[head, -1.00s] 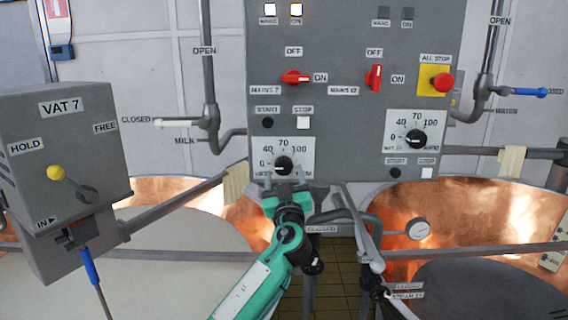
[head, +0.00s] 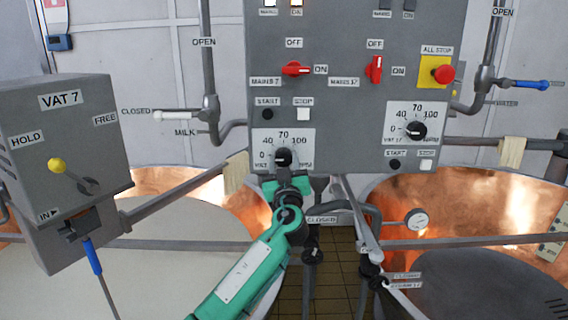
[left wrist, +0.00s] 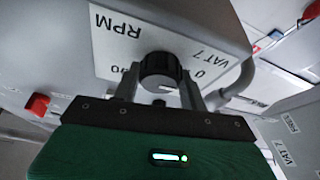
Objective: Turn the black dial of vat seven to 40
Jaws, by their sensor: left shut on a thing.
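Vat seven's black dial (head: 283,157) sits on a white plate (head: 306,139) at the lower left of the grey panel, with marks 0, 40, 70 and 100. Its white mark appears to point left, near 0. My left gripper (head: 284,172), on a green arm, reaches the dial from below and is shut on it. In the left wrist view the dial (left wrist: 160,70) stands between the two grey fingers (left wrist: 160,88), and the plate reads upside down. The fingers hide part of the plate's lower edge. My right gripper is not in view.
Above are red mains switches (head: 296,69) and a red all-stop button (head: 443,74). The start (head: 267,114) and stop (head: 303,114) buttons sit just above the held dial. Pipes run beneath the panel.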

